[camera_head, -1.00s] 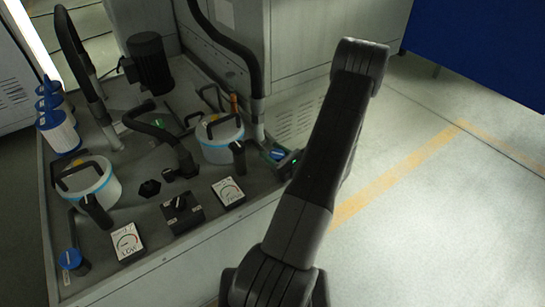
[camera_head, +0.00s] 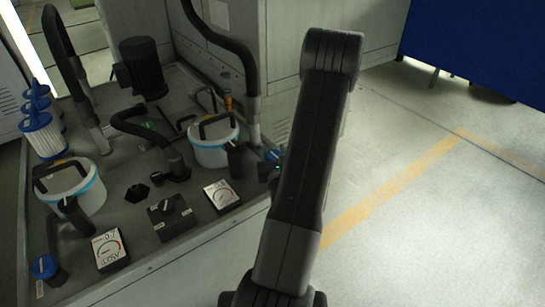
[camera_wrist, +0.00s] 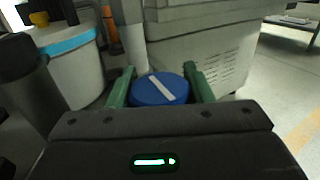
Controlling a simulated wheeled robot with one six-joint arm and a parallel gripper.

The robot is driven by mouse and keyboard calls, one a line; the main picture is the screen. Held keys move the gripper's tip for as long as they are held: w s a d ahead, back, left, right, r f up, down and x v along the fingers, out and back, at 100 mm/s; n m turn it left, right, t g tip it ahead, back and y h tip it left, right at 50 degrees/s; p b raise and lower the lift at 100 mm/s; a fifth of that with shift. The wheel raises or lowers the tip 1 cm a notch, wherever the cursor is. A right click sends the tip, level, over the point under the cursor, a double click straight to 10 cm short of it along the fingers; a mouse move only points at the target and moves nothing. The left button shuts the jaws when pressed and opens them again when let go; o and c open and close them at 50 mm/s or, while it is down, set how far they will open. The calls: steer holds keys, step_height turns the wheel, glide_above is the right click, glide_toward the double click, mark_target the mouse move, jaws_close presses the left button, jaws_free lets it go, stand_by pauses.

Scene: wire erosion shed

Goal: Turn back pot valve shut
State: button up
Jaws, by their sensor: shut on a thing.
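The back pot valve has a round blue knob (camera_wrist: 158,90) with a white stripe running slantwise across its top. My gripper (camera_wrist: 159,72) has its green fingers on either side of this knob, shut on it. In the head view, only a little of my gripper (camera_head: 269,168) shows, at the right edge of the machine deck. My arm hides most of it and the valve there. The back pot (camera_head: 210,154), white with a blue band and dark handle, stands left of the gripper. It also shows at the left of the wrist view (camera_wrist: 73,75).
The front pot (camera_head: 88,194), another blue knob (camera_head: 44,267), two gauges (camera_head: 109,249) (camera_head: 221,195) and a black switch box (camera_head: 171,218) stand on the deck. Black hoses (camera_head: 226,45) rise behind. Open floor (camera_head: 430,200) lies to the right.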

stand_by(0.4)
steer(key=o, duration=1)
steer(key=shift+s, duration=0.1)
steer(key=s+d+b, duration=0.2)
steer(key=s, duration=1.1)
steer(key=shift+s, duration=0.25)
steer(key=shift+w, duration=0.1)
steer(key=w, duration=0.4)
steer(key=w+a+p, duration=0.1)
steer(key=w, duration=0.4)
steer(key=w+a+p, duration=0.1)
steer(key=w, duration=0.3)
steer(key=shift+w, duration=0.3)
